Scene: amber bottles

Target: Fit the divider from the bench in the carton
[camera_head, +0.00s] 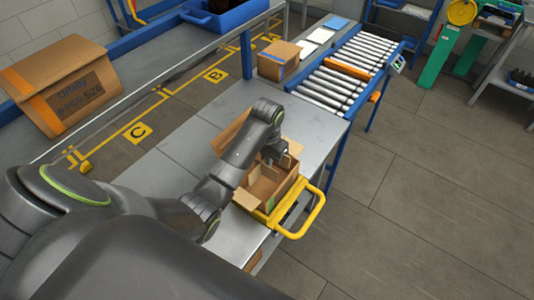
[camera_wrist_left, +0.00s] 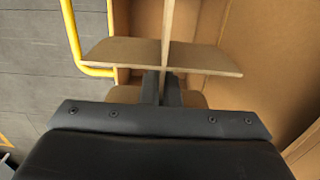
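The carton (camera_head: 284,187) is an open brown box with flaps spread, standing in a yellow frame at the bench's near right edge. The divider (camera_wrist_left: 140,52) is a cross of thin cardboard panels, seen from above in the left wrist view. My left gripper (camera_wrist_left: 161,88) is shut on one panel of it, close to the crossing. The divider is at the carton's opening; its lower edges are hidden, so I cannot tell how deep it sits. In the head view my left arm covers much of the carton and the fingertips. My right gripper is not in view.
The yellow frame (camera_head: 316,212) has a handle bar jutting right. The grey bench (camera_head: 315,125) is clear behind the carton. A closed box (camera_head: 277,61) stands at its far end, beside a roller conveyor (camera_head: 335,82). A large carton (camera_head: 62,91) is at the left.

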